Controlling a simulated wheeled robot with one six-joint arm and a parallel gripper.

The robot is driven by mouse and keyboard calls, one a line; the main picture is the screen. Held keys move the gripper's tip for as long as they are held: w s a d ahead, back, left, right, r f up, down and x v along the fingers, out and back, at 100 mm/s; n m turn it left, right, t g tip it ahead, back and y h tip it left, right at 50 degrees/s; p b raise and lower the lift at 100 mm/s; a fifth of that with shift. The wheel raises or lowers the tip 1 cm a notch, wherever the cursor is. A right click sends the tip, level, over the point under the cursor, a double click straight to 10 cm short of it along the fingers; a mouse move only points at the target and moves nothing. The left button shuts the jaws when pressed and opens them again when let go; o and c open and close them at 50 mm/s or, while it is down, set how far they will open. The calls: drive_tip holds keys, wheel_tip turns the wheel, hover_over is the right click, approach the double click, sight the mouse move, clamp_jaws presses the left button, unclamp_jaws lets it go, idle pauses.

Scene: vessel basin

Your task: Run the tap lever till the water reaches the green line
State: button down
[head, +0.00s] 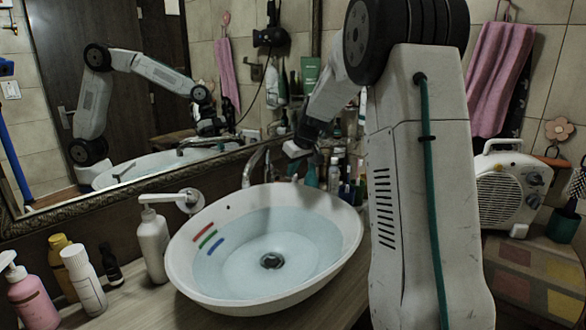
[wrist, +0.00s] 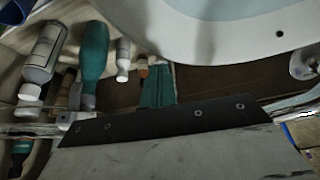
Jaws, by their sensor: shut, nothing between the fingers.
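The white basin (head: 328,283) holds pale blue water (head: 245,243). On its left inner wall are a red line (head: 202,231), a green line (head: 208,239) and a blue line (head: 215,246). The water's edge lies near these lines; I cannot tell exactly which it meets. A chrome spout (head: 250,166) rises behind the rim, with no clear stream seen. My gripper (head: 294,150) is above the back right rim, apart from the lever.
A white pump bottle (head: 152,245) stands left of the basin, with more bottles (head: 84,280) at the far left. Several bottles (head: 333,175) crowd the counter behind the basin's right. A framed mirror (head: 165,185) backs the counter. A white heater (head: 508,190) stands at right.

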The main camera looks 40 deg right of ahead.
drive_tip(key=v, duration=1.3)
drive_tip(key=shift+w, duration=0.15)
drive_tip(key=s+a+f+g, duration=0.2)
drive_tip(key=s+a+f, duration=0.2)
drive_tip(key=s+a, duration=0.9)
drive_tip(key=s+a+f+m+g, duration=0.1)
drive_tip(key=s+a+f, duration=0.3)
drive_tip(key=s+a, duration=1)
drive_tip(key=s, duration=0.8)
drive_tip(key=shift+g+h, duration=0.3)
drive_tip(key=shift+g, duration=0.1)
